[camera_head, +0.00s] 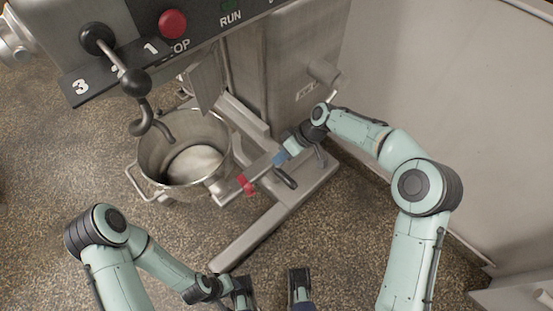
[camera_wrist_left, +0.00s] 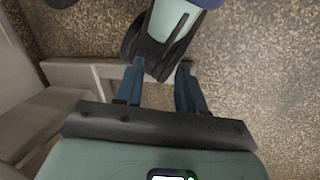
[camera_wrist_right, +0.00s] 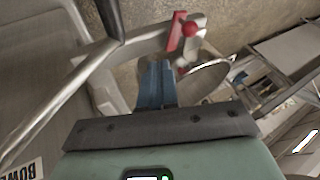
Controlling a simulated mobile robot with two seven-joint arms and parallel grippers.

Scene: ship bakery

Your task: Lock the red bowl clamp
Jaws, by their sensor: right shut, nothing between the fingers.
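The red bowl clamp (camera_head: 245,185) sits on a metal arm at the lower right of the steel mixing bowl (camera_head: 148,160). In the right wrist view the red clamp (camera_wrist_right: 175,38), with a round red knob, is beyond my fingertips. My right gripper (camera_head: 279,158) is shut and empty, up and to the right of the clamp, with a gap between them. Its blue fingers (camera_wrist_right: 157,62) are together in the right wrist view. My left gripper (camera_wrist_left: 158,82) is open, its fingers apart with nothing held. Whether the clamp is locked is unclear.
The mixer's control panel (camera_head: 190,38) overhangs the bowl, with a red stop button (camera_head: 172,24) and a black-knobbed lever (camera_head: 134,82). A dark hook (camera_head: 150,121) hangs over the bowl. The mixer's foot (camera_head: 260,222) extends forward. Speckled floor is open at left; a pale wall panel (camera_head: 430,90) borders the right.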

